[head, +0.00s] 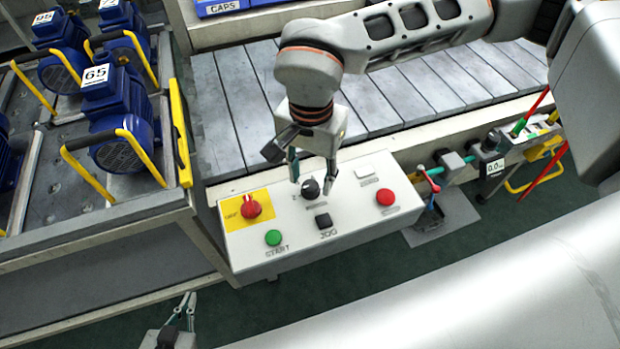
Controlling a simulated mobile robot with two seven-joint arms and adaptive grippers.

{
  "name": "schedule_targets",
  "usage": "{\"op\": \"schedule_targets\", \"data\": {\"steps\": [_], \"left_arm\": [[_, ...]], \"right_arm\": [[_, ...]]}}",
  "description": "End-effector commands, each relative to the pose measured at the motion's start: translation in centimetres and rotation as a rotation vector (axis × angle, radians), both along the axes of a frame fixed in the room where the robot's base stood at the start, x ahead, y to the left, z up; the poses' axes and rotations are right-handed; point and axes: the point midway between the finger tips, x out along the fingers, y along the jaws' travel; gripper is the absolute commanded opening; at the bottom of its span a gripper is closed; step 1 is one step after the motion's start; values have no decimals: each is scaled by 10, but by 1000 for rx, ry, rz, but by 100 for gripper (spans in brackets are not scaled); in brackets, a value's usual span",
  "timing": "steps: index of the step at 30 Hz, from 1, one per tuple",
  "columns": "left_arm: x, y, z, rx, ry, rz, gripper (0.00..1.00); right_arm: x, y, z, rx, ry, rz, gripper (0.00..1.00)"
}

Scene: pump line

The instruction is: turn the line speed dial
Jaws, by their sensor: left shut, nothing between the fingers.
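The line speed dial is a small black knob (310,188) on the white control panel (350,228), behind the black JOG button (323,221). My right gripper (312,182) points down over the dial, with one finger on each side of it. Its fingers are spread wider than the knob, and I see a gap on both sides. The dial's markings are partly hidden by the fingers. My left gripper (187,308) is low at the bottom left, away from the panel, shut and empty.
Blue pumps (113,110) with yellow handles stand at the left. A slatted conveyor (400,90) lies behind.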

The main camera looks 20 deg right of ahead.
Motion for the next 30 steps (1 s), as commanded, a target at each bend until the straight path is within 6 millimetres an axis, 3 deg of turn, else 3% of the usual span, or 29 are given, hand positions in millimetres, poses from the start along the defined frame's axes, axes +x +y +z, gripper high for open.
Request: {"op": "schedule_targets", "data": {"steps": [5, 14, 19, 30], "left_arm": [[3, 1, 1, 3, -6, 1, 0], [8, 3, 5, 4, -17, 2, 0], [8, 3, 4, 4, -15, 3, 0], [-1, 2, 1, 3, 0, 2, 0]], "right_arm": [[0, 0, -15, 1, 0, 0, 40], [0, 1, -17, 1, -1, 0, 40], [0, 1, -17, 1, -1, 0, 1], [0, 1, -16, 1, -1, -35, 1]]}}
